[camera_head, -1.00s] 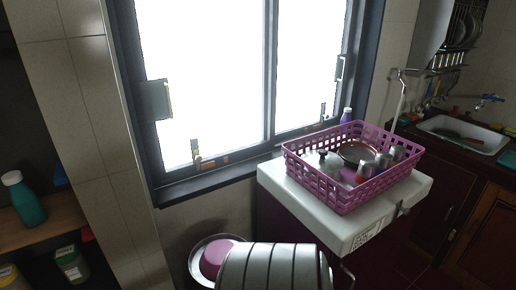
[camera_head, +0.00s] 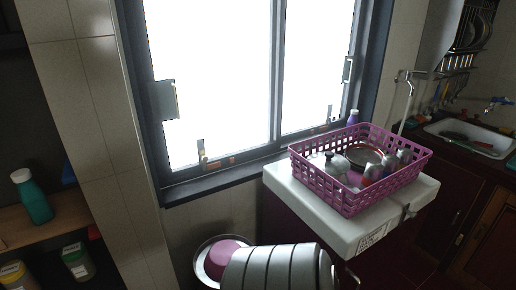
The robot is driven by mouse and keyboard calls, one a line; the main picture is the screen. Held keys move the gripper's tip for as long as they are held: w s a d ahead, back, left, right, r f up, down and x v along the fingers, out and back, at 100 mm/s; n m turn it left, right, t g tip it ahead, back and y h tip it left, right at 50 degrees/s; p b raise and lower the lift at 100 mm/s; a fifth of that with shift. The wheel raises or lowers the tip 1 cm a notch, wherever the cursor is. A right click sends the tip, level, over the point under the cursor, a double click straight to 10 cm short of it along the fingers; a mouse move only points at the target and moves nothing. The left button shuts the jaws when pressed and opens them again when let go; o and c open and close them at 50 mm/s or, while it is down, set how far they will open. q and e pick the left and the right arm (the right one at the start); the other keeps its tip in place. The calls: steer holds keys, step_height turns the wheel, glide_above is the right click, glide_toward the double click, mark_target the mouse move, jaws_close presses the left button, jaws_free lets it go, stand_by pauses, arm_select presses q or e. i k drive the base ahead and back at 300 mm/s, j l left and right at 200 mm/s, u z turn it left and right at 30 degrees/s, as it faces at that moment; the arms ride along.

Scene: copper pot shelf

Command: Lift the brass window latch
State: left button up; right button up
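The window (camera_head: 215,75) has a dark frame and bright panes. A small latch with a brass-coloured base (camera_head: 203,155) is upright at the bottom of the left pane, near the sill. A similar small latch (camera_head: 329,115) is at the bottom of the right pane. Their fine shape is too small and backlit to tell. Neither of my grippers is in view, and nothing touches the latches.
A pink basket (camera_head: 325,188) of dishes stands on a white-topped cabinet (camera_head: 283,187) right of the window. A ribbed metal object (camera_head: 275,268) and a round basin (camera_head: 205,262) are below the sill. A shelf (camera_head: 60,230) with bottles is at left.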

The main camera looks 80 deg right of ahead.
mark_target(204, 159)
steer(key=z, duration=2.15)
